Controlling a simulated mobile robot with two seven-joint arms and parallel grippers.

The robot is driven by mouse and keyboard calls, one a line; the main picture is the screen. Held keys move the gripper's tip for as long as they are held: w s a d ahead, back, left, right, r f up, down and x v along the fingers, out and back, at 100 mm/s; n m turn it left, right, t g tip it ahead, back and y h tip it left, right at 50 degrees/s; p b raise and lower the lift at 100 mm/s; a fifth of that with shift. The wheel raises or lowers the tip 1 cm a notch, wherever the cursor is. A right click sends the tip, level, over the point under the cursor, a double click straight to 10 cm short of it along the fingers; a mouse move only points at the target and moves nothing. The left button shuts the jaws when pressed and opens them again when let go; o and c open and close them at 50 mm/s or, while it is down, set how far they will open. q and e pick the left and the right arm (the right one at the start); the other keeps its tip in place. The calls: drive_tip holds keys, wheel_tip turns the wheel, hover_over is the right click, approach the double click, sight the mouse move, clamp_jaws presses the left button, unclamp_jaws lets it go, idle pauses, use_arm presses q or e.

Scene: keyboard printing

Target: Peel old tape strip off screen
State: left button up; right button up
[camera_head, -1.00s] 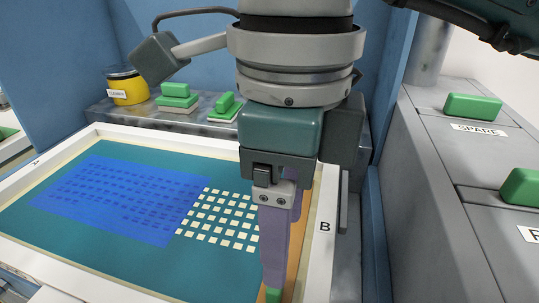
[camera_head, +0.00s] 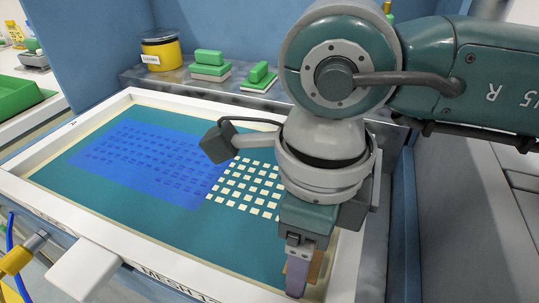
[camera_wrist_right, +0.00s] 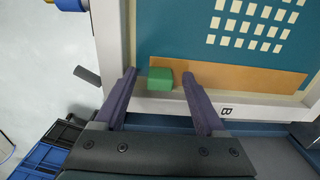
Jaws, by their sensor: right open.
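The screen has a white frame (camera_head: 70,225) around teal mesh (camera_head: 140,225), with a blue patch and a grid of pale squares. The orange-brown tape strip (camera_wrist_right: 240,78) lies along the frame's "B" side, on the mesh edge; in the head view only a bit of it (camera_head: 314,268) shows beside my gripper. A green block-like tab (camera_wrist_right: 160,79) sits at the strip's end. My right gripper (camera_wrist_right: 160,76) is open, with one purple finger on each side of the tab and visible gaps between. In the head view my right gripper (camera_head: 296,284) points down and hides the tab. My left gripper is out of view.
A yellow jar (camera_head: 162,50) and green-handled blocks (camera_head: 209,62) stand on the grey ledge behind the screen. A green tray (camera_head: 20,95) is at the far left. A white block (camera_head: 83,268) juts at the frame's front. Blue walls stand behind and right.

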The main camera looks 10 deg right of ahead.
clamp_jaws()
drive_tip(key=c, duration=0.6)
unclamp_jaws()
drive_tip(key=shift+c, duration=0.2)
clamp_jaws()
drive_tip(key=shift+r, duration=0.2)
idle(0.4)
drive_tip(key=shift+r+p, duration=1.05)
drive_tip(key=shift+r, duration=0.1)
drive_tip(key=shift+r+p, duration=0.35)
drive_tip(key=shift+r, duration=0.1)
drive_tip(key=shift+r, duration=0.1)
